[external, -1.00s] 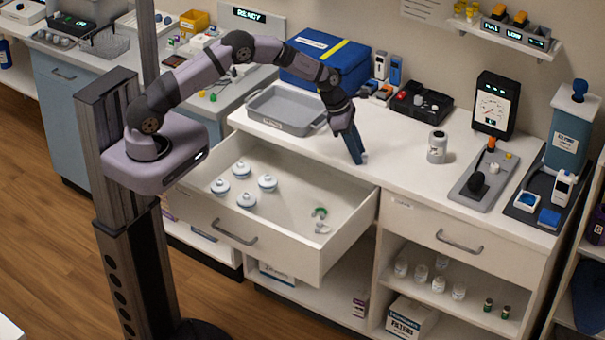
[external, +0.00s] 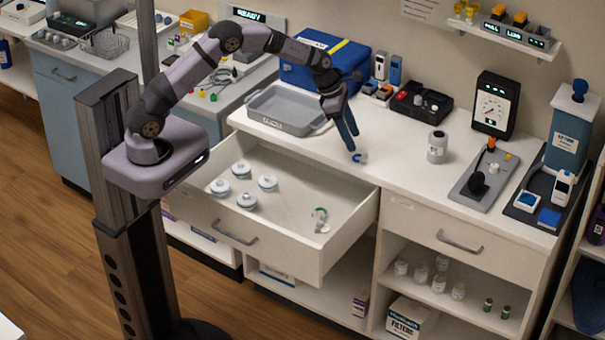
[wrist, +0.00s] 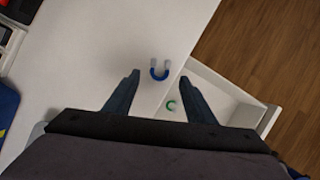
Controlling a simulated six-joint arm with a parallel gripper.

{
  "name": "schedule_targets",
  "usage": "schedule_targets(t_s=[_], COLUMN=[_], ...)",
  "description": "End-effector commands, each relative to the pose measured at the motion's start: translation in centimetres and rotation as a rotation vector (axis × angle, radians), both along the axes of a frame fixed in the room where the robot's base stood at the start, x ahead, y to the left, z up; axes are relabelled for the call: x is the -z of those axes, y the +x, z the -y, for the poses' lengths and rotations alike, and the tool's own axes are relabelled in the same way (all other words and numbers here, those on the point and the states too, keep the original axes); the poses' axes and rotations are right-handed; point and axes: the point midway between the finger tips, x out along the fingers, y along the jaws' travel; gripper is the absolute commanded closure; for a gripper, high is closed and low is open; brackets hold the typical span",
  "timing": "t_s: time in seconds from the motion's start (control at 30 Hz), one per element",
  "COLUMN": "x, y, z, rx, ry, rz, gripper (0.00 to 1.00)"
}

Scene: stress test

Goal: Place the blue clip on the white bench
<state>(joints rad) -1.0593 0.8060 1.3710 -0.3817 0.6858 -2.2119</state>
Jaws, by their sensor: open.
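The blue clip (external: 359,157), a small U shape with pale ends, lies on the white bench (external: 395,150) near its front edge, just behind the open drawer. It also shows in the wrist view (wrist: 159,70), beyond my fingertips and between their lines. My gripper (external: 349,128) is above the bench, a little up and left of the clip in the external view, pointing down. Its two fingers are apart with nothing between them, as the wrist view also shows (wrist: 160,82). The clip is apart from the fingers.
The open drawer (external: 290,255) holds several white lidded jars (external: 246,201) and a green clip (external: 320,214). A grey tray (external: 285,122) stands left of my gripper, a blue case (external: 325,65) behind. A white jar (external: 437,147) stands to the right. Bench around the clip is clear.

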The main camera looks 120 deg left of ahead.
Motion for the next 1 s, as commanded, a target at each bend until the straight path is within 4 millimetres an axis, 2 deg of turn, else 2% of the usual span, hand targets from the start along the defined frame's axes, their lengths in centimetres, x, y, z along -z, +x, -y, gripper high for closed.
schedule_targets(t_s=[0.1, 0.33, 0.5, 0.77, 0.87, 0.97, 1.0], x=[-1.9, -4.7, -5.6, -5.8, -5.8, -5.9, -6.0], y=[-0.7, -1.8, -2.2, -2.2, -1.7, -0.4, 0.2], z=[0.2, 0.7, 0.9, 1.1, 2.0, 4.3, 5.7], rx=[0.000, 0.000, 0.000, 0.006, 0.054, 0.183, 0.261], ry=[0.003, 0.001, 0.000, 0.000, 0.009, 0.035, 0.051], rz=[0.002, 0.001, 0.000, -0.002, -0.012, -0.040, -0.054], gripper=[0.50, 0.50, 0.50, 0.50, 0.50, 0.50, 0.50])
